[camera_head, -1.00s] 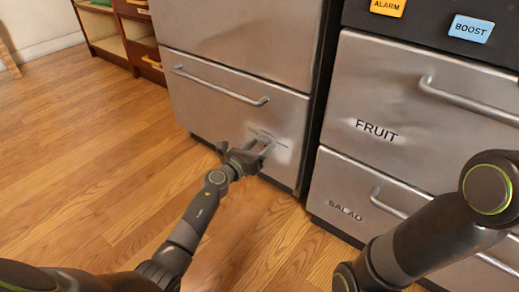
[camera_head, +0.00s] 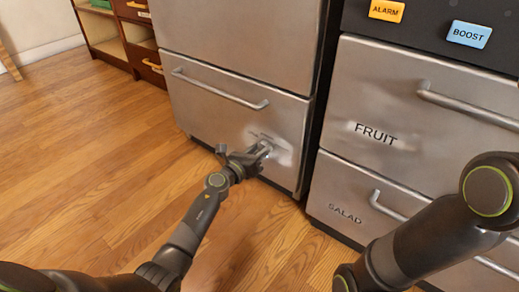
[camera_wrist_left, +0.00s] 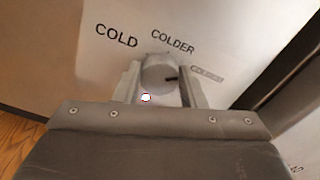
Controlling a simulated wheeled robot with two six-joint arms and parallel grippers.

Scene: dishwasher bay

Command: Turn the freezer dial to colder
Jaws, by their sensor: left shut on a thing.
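The freezer dial (camera_wrist_left: 159,74) is a round grey knob with a dark pointer mark on its right side, seen in the left wrist view. The word COLD (camera_wrist_left: 117,36) stands to its upper left and COLDER (camera_wrist_left: 173,41) just above it. My left gripper (camera_wrist_left: 160,88) has a finger on each side of the dial and is shut on it. In the head view my left gripper (camera_head: 262,150) is at the lower front of the freezer drawer (camera_head: 225,108), and hides most of the dial. My right gripper is out of the head view; only its arm shows at the right.
A long bar handle (camera_head: 220,88) crosses the freezer drawer above the dial. The FRUIT drawer (camera_head: 420,110) and SALAD drawer (camera_head: 345,190) stand to the right, under ALARM (camera_head: 386,10) and BOOST (camera_head: 469,33) labels. Wooden floor at left is clear.

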